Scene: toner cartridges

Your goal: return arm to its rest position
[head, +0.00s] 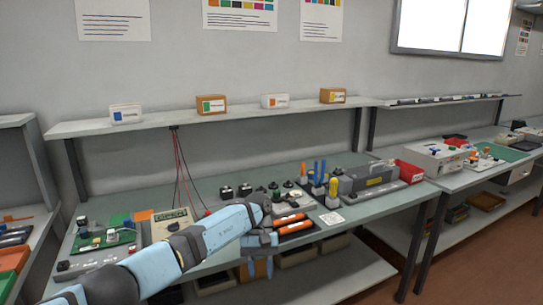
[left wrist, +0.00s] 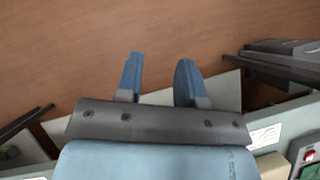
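My left arm comes in from the lower left of the head view, over the front of the workbench. My left gripper (head: 259,268) hangs at the bench's front edge, with its blue fingers pointing down. My right arm and right gripper are not in view.
The workbench (head: 345,225) carries tools, a multimeter (head: 172,223), a green board (head: 105,240) and orange-handled items (head: 290,222) close to my left gripper. A shelf (head: 240,115) holds several small boxes. A lower shelf (head: 335,275) lies below. Brown floor (head: 455,270) is free at right.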

